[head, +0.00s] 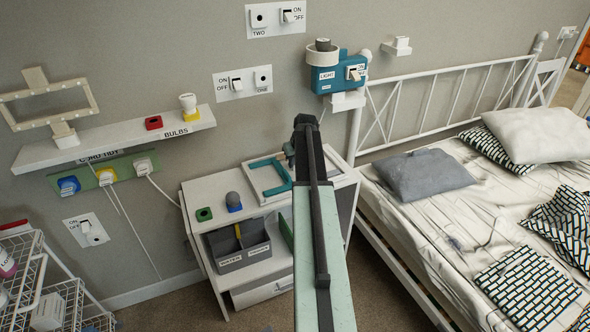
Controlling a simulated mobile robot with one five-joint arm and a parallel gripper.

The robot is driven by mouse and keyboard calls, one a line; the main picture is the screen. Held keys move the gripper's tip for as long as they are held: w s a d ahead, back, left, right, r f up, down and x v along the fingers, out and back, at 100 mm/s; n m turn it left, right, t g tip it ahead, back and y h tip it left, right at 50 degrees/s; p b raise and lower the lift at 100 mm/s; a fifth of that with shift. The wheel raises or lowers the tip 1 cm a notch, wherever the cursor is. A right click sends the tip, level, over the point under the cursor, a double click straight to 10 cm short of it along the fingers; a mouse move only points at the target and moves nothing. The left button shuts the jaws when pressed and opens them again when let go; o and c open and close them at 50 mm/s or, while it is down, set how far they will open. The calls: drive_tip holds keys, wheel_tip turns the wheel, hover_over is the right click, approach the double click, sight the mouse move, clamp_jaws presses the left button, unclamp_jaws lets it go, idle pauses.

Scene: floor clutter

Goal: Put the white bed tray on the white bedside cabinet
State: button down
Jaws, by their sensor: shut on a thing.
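The white bedside cabinet (212,180) stands against the wall, left of the bed. The white bed tray (258,178), a flat panel with teal parts, is over the right part of the cabinet top. My arm crosses in front of its middle. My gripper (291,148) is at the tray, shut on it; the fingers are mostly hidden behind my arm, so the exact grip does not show. I cannot tell whether the tray touches the cabinet top.
A green block (204,214) and a blue-based grey knob (233,201) sit on the cabinet's left part. A grey caddy (243,258) is at its front. The bed (415,215) is to the right, a wire rack (40,285) at lower left. A wall shelf (110,143) is above left.

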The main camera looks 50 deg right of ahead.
drive_tip(key=shift+f, duration=0.25)
drive_tip(key=c, duration=1.5)
unclamp_jaws()
drive_tip(key=shift+o, duration=0.2)
drive_tip(key=p+v, duration=1.1)
drive_tip(key=v, duration=0.1)
drive_tip(key=shift+s, duration=0.15)
drive_tip(key=shift+a, duration=0.15)
